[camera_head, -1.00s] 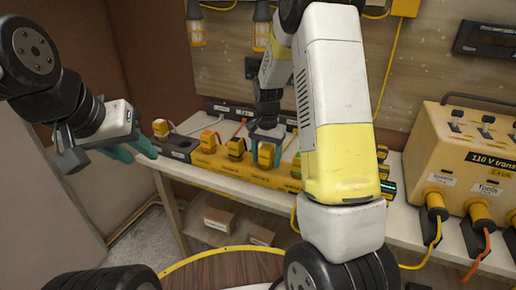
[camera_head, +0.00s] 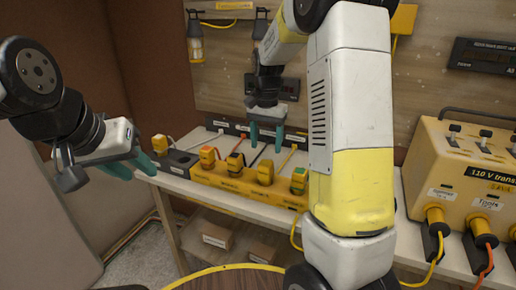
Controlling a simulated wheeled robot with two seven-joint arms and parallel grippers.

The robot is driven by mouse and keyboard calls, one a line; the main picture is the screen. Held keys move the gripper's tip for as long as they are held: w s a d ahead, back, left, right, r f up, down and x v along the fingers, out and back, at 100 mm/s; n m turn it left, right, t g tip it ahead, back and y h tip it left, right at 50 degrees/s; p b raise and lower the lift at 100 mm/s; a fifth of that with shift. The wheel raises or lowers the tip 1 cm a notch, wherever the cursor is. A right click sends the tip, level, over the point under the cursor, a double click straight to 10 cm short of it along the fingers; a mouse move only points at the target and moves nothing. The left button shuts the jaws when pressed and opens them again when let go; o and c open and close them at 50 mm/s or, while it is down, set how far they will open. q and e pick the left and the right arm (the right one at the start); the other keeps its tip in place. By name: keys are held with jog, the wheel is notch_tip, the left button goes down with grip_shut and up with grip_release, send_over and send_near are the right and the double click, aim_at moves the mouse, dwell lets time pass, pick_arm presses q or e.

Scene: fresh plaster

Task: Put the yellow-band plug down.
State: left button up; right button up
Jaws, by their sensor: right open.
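A yellow plug (camera_head: 265,172), apparently the yellow-band one, stands upright in the long yellow strip (camera_head: 225,183) on the bench. Its band is too small to make out. My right gripper (camera_head: 267,148) is open and empty, above and behind that plug and apart from it. Its teal fingers point down. My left gripper (camera_head: 134,166) is at the left, beside the bench's left end, with its teal fingers apart and nothing between them.
Other plugs stand in the strip: an orange one (camera_head: 207,157), a dark-and-yellow one (camera_head: 236,163) and a green-marked one (camera_head: 299,181). Another plug (camera_head: 160,145) sits by a dark block (camera_head: 177,162). A yellow transformer (camera_head: 462,180) stands at the right. My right arm hides the bench's middle.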

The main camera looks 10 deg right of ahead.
jog(key=s+r+n+t+y, duration=0.2)
jog(key=s+r+n+t, duration=0.1)
jog(key=s+r, duration=0.7)
jog(key=s+a+r+n+t, duration=0.1)
jog(key=s+a+n+t, duration=0.1)
jog(key=s, duration=1.2)
jog(key=shift+s+n+t, duration=0.15)
jog(key=shift+n+t, duration=0.45)
jog(key=shift+n, duration=0.6)
jog(key=shift+a+r, duration=0.1)
